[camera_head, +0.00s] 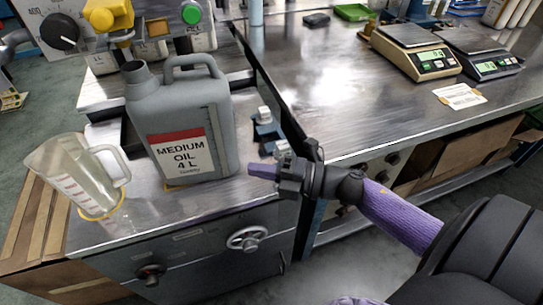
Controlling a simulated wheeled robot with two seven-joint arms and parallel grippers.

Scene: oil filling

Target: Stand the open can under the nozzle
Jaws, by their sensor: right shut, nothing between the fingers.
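A grey can (222,115) labelled "MEDIUM OIL 4 L" stands upright on the metal bench at left. Its neck (137,74) at the upper left has no cap on it, and its handle is on top. A yellow fitting (108,17) shows behind and above the can's neck; I cannot clearly make out the nozzle or whether the can is under it. A bit of yellow marking shows at the can's base. My right gripper (262,170) is shut and empty, just right of the can's lower side, pointing left. My left gripper is not in view.
A small blue-grey fixture (267,130) is right of the can. Two scales (415,55) stand on the right-hand bench.

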